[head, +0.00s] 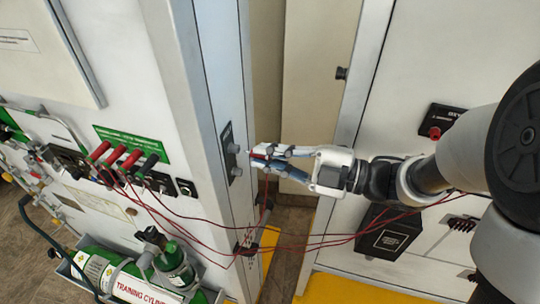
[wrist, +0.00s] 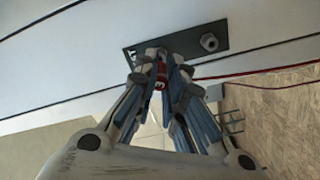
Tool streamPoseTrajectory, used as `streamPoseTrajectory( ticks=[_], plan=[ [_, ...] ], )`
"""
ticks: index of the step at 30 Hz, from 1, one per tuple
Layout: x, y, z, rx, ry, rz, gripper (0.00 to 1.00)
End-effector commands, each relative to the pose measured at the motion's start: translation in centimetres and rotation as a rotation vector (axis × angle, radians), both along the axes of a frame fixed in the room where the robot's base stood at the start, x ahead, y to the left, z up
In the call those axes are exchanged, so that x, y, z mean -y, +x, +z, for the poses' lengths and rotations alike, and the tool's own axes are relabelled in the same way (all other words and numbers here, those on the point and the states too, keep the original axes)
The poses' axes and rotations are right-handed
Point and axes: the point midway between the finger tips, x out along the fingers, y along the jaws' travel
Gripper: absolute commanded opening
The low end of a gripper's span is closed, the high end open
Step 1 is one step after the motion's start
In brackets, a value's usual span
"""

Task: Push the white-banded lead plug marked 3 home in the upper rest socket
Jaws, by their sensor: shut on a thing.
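My gripper (head: 257,153) is shut on a red lead plug (head: 262,156). In the wrist view the plug (wrist: 161,70) shows between the fingers (wrist: 163,62) with a pale band near its rear; its number cannot be read. A dark rest plate (head: 227,152) is on the narrow side of the left cabinet, with an upper socket (head: 234,148) and a lower socket (head: 236,171). My fingertips are close in front of the upper socket, pointing at it. In the wrist view one socket (wrist: 209,42) is bare; the other is hidden behind the fingers, so the plug's depth cannot be told.
Several red and dark plugs (head: 115,155) stand in the left cabinet's front panel. Thin red leads (head: 300,243) hang across the gap between cabinets. A green training cylinder (head: 130,285) lies at lower left. The right cabinet has a black box (head: 388,238).

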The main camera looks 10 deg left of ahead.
Motion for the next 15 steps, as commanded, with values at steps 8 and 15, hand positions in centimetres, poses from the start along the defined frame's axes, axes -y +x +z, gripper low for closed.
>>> streamPoseTrajectory(
  ticks=[8, 15],
  plan=[
    [-0.03, 0.00, 0.02, 0.000, 0.000, 0.000, 0.00],
    [-0.43, 0.04, 0.02, 0.000, 0.001, 0.001, 0.00]
  ],
)
